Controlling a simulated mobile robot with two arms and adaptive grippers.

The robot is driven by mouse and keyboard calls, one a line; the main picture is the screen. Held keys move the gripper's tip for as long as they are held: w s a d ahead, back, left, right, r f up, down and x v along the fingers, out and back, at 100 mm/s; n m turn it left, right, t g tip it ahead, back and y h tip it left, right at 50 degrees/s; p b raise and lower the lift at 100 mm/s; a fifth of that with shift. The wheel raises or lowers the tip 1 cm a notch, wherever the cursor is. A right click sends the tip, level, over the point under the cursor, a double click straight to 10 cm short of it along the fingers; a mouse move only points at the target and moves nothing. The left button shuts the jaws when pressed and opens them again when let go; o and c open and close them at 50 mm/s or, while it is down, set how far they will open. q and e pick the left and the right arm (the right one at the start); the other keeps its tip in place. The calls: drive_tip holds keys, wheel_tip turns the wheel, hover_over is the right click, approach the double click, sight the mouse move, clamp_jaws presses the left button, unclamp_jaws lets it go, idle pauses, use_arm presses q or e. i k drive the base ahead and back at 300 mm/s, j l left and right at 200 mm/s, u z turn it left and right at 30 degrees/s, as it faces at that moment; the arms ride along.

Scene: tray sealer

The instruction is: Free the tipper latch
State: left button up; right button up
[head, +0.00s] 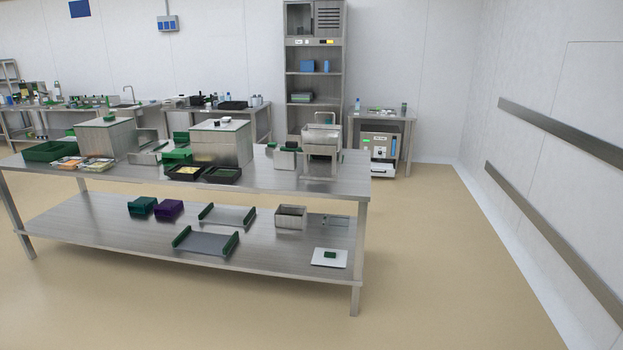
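Neither of my grippers shows in the head view. A steel frame-like device (321,143) with a raised hoop stands at the right end of the steel table's top (340,184). It may be the tipper, but I cannot tell for sure. Its latch is too small to make out. A small steel box with a green part on top (285,158) stands just left of it. Two larger lidded steel boxes, a right one (221,145) and a left one (105,137), stand further left on the table.
Black trays (222,174) and a green tray (48,151) lie on the top. The lower shelf (120,236) holds green and purple boxes (168,209), green-edged trays (206,242) and a white board (331,257). Open floor (440,270) lies right of the table, before the wall rails (560,136).

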sight(293, 146)
drive_tip(key=i+u, duration=0.1)
drive_tip(key=i, duration=0.7)
drive_tip(key=i+l+u, duration=0.1)
drive_tip(key=i, duration=0.65)
